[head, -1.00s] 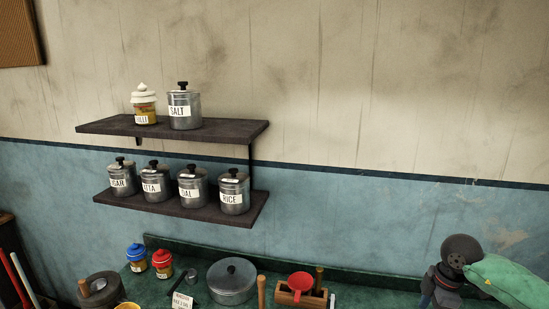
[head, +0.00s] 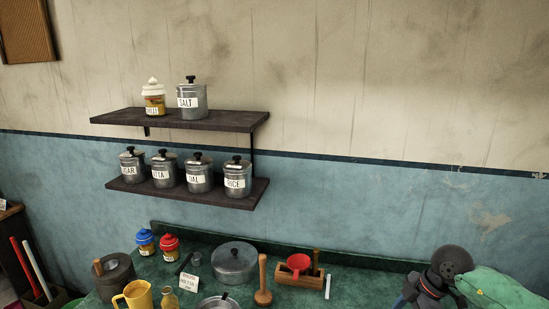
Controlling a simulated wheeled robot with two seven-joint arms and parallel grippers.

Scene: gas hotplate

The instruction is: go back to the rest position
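Neither of my grippers can be made out in the head view. A dark rounded jointed part (head: 452,264) and a green cloth-like piece (head: 500,290) show at the lower right; they look like part of an arm, but I cannot tell for sure. No gripper fingers show there, and nothing held can be seen.
Two wall shelves (head: 180,120) hold labelled canisters. The wall right of the shelves is bare.

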